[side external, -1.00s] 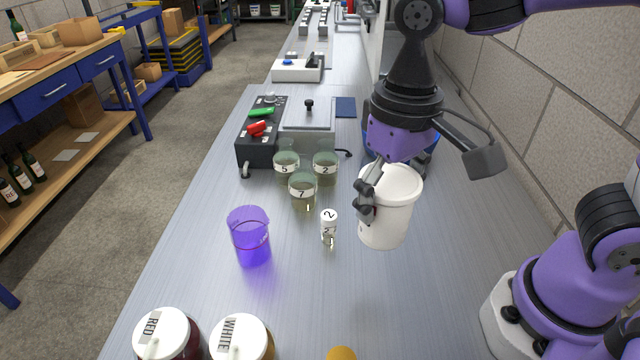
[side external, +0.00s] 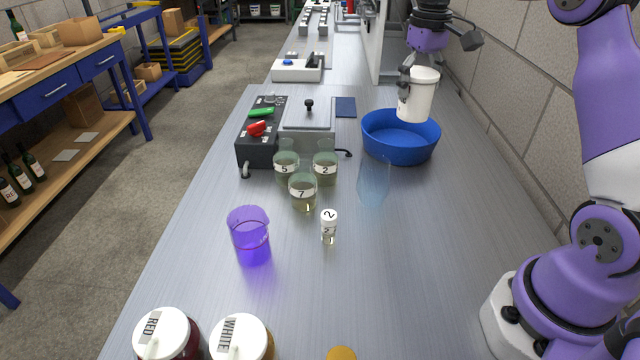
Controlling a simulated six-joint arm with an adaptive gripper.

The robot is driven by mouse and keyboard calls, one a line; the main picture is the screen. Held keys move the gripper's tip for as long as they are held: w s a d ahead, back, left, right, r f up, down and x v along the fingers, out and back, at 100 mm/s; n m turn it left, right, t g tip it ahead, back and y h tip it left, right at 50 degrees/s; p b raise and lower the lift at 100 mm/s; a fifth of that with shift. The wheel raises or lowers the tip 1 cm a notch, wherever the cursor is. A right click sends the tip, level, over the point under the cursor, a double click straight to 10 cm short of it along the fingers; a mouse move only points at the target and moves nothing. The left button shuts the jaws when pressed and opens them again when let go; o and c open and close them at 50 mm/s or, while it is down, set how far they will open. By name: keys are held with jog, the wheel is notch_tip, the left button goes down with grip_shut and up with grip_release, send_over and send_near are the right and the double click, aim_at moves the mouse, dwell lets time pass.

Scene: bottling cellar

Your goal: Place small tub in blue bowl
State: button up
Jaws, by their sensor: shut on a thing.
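The small tub (side external: 420,98) is white with a lid and hangs slightly tilted in my gripper (side external: 405,88). My gripper is shut on the tub's left side. The tub is at the blue bowl (side external: 400,143), over its upper part in the picture, and its base overlaps the bowl's opening. I cannot tell whether the base is above the rim or inside it. The bowl stands on the bench, and its inside is partly hidden by the tub.
A clear glass (side external: 373,182) stands just in front of the bowl. Numbered beakers (side external: 303,193), a small vial (side external: 329,227) and a purple beaker (side external: 250,237) stand further left. A dark device (side external: 262,130) is left of the bowl.

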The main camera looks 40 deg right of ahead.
aim_at(426, 110)
jog(key=shift+d+f, duration=0.8)
jog(key=shift+f, duration=0.35)
jog(key=shift+d+f, duration=0.75)
jog(key=shift+f, duration=0.35)
jog(key=shift+d+f, duration=0.8)
jog(key=shift+f, duration=0.35)
jog(key=shift+f, duration=0.2)
jog(key=o, duration=1.2)
jog(key=shift+c, duration=0.2)
